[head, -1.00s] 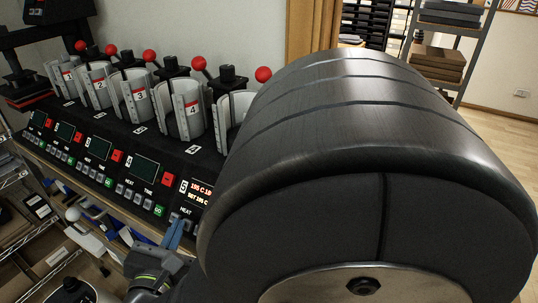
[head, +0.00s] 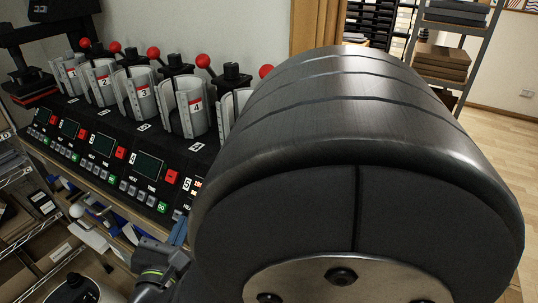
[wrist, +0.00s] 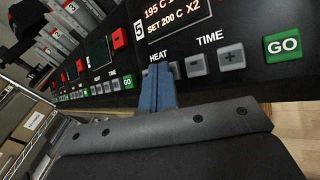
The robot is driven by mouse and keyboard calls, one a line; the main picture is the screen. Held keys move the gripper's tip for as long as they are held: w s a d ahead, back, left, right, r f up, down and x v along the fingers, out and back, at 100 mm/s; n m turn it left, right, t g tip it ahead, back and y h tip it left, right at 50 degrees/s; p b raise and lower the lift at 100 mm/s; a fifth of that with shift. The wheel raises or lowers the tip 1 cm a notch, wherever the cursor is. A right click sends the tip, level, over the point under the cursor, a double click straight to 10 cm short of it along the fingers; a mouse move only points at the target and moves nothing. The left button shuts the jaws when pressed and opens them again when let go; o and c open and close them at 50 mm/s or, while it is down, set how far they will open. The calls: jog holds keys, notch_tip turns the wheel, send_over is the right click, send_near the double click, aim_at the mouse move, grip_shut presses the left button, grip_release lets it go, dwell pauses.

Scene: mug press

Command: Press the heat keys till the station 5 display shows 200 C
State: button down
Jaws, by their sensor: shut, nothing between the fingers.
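The station 5 display (wrist: 173,20) shows in the wrist view, with a first line starting 195 C and a second line reading SET 200 C X2. In the head view only a sliver of the display (head: 197,187) shows beside my arm. My gripper (wrist: 158,72) is shut and empty, its blue fingertips at the heat keys under the HEAT label. I cannot tell whether the tips touch a key. My gripper (head: 182,226) is mostly hidden in the head view.
Right of the fingers are the time minus key (wrist: 197,64), the time plus key (wrist: 231,57) and the green GO key (wrist: 283,46). Stations 1 to 4, with numbered mug presses such as press 4 (head: 190,108), stand to the left. My arm covers much of the head view.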

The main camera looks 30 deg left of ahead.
dwell(0.4)
jog(key=shift+s+r, duration=0.55)
jog(key=shift+s, duration=0.05)
jog(key=shift+s+r, duration=1.75)
jog(key=shift+s, duration=0.1)
jog(key=shift+w+f, duration=0.1)
jog(key=s+r, duration=0.2)
jog(key=s, duration=0.1)
jog(key=shift+r, duration=0.35)
